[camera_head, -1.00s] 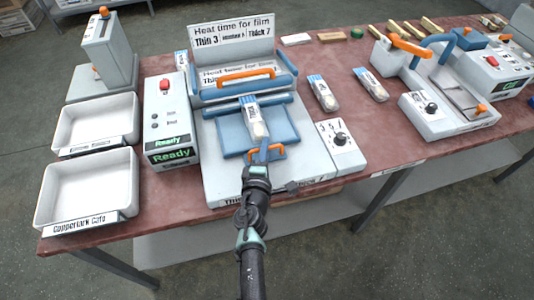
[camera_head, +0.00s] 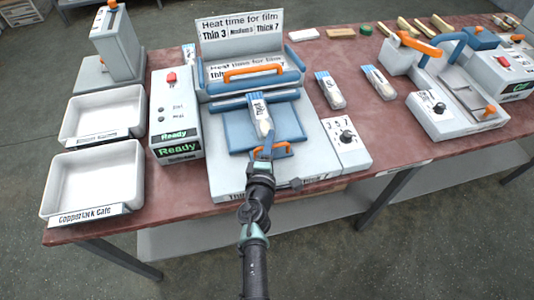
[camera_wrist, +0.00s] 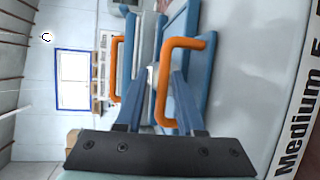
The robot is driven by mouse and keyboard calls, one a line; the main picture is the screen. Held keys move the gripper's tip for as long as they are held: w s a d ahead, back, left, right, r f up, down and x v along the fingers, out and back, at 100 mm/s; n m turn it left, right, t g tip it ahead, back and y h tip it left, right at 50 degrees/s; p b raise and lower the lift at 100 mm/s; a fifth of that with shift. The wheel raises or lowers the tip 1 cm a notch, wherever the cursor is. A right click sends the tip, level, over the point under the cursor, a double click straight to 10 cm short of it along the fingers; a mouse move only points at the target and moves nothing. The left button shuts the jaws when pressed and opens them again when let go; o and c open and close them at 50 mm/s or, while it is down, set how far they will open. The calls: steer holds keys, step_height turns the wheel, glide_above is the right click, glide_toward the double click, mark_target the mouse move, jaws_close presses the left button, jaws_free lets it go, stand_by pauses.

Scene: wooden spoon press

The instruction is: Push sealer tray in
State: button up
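The sealer tray (camera_head: 233,130) is a flat blue plate at the front of the sealer, sticking out from under the raised lid. It bears a clear pouch with a blue and white label (camera_head: 261,115). Its orange handle (camera_head: 283,150) is at the front edge and shows large in the wrist view (camera_wrist: 190,44). My gripper (camera_head: 265,148) is at this handle. In the wrist view its two blue-grey fingers (camera_wrist: 161,85) stand apart, one on each side of part of the handle. Firm contact cannot be made out.
The sealer's lid has another orange handle (camera_head: 253,73) below a heat-time sign (camera_head: 241,35). A control box reading Ready (camera_head: 178,115) stands left, a dial box (camera_head: 345,143) right. White bins (camera_head: 95,180) are at the left. Two more pouches (camera_head: 330,90) lie to the right.

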steer(key=s+a+r+p, duration=0.1)
steer(key=s+r, duration=0.1)
steer(key=s, duration=1)
steer(key=shift+s+r+p, duration=0.15)
steer(key=shift+s+p, duration=0.05)
steer(key=shift+p, duration=0.2)
steer(key=shift+a, duration=0.1)
